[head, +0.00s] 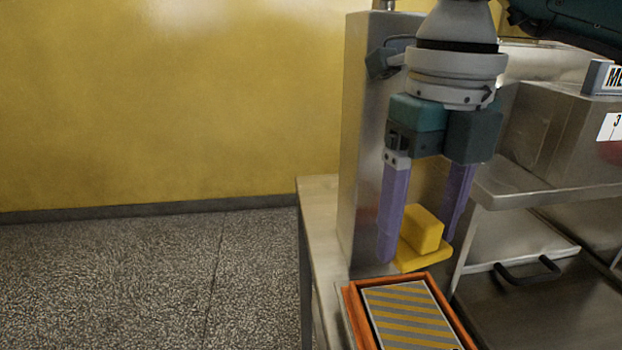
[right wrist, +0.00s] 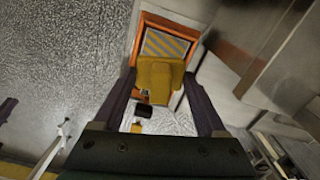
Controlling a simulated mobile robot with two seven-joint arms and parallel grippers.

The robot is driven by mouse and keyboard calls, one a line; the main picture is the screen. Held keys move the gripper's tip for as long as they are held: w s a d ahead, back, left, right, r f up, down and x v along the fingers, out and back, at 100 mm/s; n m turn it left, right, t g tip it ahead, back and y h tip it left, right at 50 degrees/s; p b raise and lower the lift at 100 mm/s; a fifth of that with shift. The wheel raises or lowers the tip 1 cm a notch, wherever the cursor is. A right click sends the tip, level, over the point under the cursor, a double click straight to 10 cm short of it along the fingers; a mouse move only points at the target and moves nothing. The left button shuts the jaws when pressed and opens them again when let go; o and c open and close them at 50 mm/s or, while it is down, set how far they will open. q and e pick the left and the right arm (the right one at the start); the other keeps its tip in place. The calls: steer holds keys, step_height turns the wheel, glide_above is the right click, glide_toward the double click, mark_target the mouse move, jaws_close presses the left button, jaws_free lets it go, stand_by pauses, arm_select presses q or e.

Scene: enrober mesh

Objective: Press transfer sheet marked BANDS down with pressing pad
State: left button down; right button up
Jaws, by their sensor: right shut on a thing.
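My right gripper (head: 421,247) is shut on the yellow pressing pad (head: 424,257), its purple fingers on either side of the pad's block-shaped handle. The pad is held above and just behind the far end of a striped yellow-and-grey sheet (head: 408,310). The sheet lies inside an orange-rimmed frame (head: 352,312). In the right wrist view the pad (right wrist: 160,76) covers the near part of the frame, and the striped sheet (right wrist: 167,45) shows beyond it. I cannot read BANDS on the sheet. My left gripper does not clearly show.
A steel upright panel (head: 362,150) stands behind the gripper. A steel shelf (head: 550,188) with a box on it is at the right, above a dark handle (head: 525,270). The steel table (head: 318,205) ends at the left, with open floor (head: 150,275) beyond.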

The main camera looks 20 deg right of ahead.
mark_target(405, 308)
steer(key=m, duration=0.1)
steer(key=f+m, duration=0.1)
steer(key=shift+d+f+m, duration=0.25)
steer(key=shift+m, duration=0.05)
steer(key=shift+f+m+b, duration=0.3)
steer(key=shift+b, duration=0.05)
step_height(405, 308, down, 6)
steer(key=b, duration=0.4)
steer(key=shift+r, duration=0.25)
steer(key=shift+f+b, duration=0.4)
steer(key=shift+b, duration=0.15)
steer(key=shift+f, duration=0.2)
stand_by(1.0)
step_height(405, 308, up, 7)
steer(key=p, duration=0.5)
steer(key=shift+r+p, duration=0.1)
steer(key=shift+p, duration=0.2)
